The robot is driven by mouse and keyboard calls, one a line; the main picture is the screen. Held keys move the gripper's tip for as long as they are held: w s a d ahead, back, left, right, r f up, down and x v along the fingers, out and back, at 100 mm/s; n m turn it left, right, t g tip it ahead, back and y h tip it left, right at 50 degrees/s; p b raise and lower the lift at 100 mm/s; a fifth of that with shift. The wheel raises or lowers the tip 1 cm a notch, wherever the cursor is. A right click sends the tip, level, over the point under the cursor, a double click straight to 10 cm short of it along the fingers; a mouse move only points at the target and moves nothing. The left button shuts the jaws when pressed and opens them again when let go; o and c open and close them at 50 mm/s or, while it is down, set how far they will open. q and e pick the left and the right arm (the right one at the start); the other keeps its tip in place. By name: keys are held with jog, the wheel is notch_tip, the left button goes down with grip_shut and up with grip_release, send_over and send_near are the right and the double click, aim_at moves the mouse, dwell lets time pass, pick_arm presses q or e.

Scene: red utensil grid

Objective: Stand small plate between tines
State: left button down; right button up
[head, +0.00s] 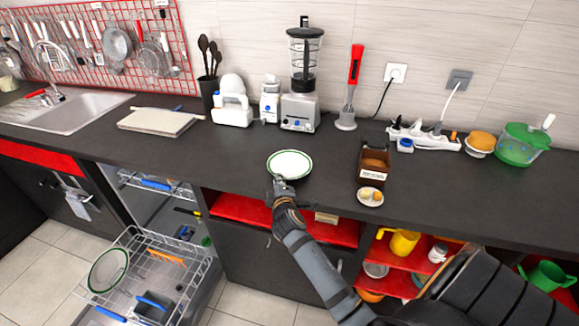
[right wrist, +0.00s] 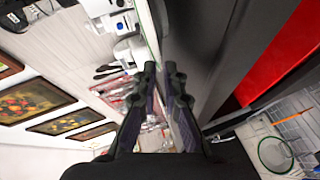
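The small white plate with a green rim (head: 290,163) lies flat at the counter's front part, level or nearly so. My right gripper (head: 280,187) is at its near edge. In the right wrist view, the fingers (right wrist: 161,72) are close together, with the plate's thin edge (right wrist: 152,32) running up from between their tips. They appear shut on the rim; the exact contact is too small to see. The dishwasher's pulled-out wire rack (head: 195,272) has tines at the lower left. My left gripper is not in view.
Another green-rimmed plate (head: 108,270) stands tilted in the rack, near orange (head: 165,257) and blue items. A brown box (head: 374,166) and a small dish (head: 369,197) stand right of the small plate. The counter left of it is clear up to a white board (head: 157,121).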

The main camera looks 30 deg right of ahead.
aim_at(276, 168)
jog(key=x, duration=0.4)
jog(key=shift+w+d+f, duration=0.1)
jog(key=shift+w+d, duration=0.1)
jog(key=shift+s+a, duration=0.1)
jog(key=shift+s, duration=0.05)
grip_shut()
jog(key=shift+r, duration=0.3)
notch_tip(276, 168, up, 2)
jog(key=shift+r, duration=0.2)
jog(key=s+d+r+p, duration=0.1)
jog(key=s+d+r, duration=0.1)
jog(key=s+r, duration=0.8)
jog(key=shift+s+p, duration=0.3)
jog(key=shift+s, duration=1.65)
